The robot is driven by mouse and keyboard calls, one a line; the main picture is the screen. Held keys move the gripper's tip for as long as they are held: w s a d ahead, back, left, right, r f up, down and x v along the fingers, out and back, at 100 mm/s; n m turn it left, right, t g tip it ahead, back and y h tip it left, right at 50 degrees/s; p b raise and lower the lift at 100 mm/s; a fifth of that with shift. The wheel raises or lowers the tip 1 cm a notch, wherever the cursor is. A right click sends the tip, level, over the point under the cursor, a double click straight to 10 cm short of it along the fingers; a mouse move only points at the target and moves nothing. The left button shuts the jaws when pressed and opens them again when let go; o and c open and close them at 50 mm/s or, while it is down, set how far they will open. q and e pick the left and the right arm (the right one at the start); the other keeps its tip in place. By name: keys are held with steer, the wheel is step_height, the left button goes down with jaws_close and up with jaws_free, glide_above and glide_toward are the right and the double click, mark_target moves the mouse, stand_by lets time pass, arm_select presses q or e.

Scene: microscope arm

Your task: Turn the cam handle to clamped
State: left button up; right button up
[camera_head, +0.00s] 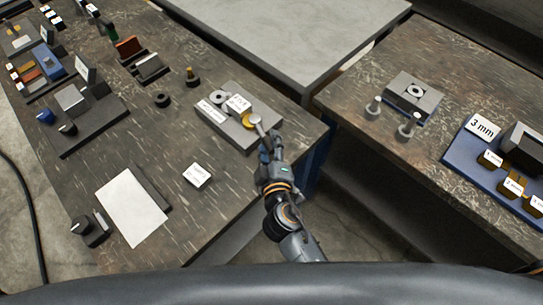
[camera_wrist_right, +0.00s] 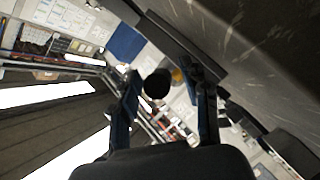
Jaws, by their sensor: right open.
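The cam fixture (camera_head: 222,123) is a grey block with white labels near the right edge of the left bench. I cannot tell whether a finger touches the handle. My left gripper is out of view.
A small white label block (camera_head: 197,175) and a white sheet (camera_head: 132,207) lie on the left bench (camera_head: 230,190). Small posts (camera_head: 192,78) stand behind the fixture. A gap separates this bench from the right bench (camera_head: 350,100), which holds a grey block (camera_head: 414,94) and a blue tray (camera_head: 468,158).

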steer(key=a+v, duration=0.1)
steer(key=v, duration=1)
steer(key=shift+s+d, duration=0.25)
steer(key=shift+d, duration=0.2)
steer(key=shift+r, duration=0.15)
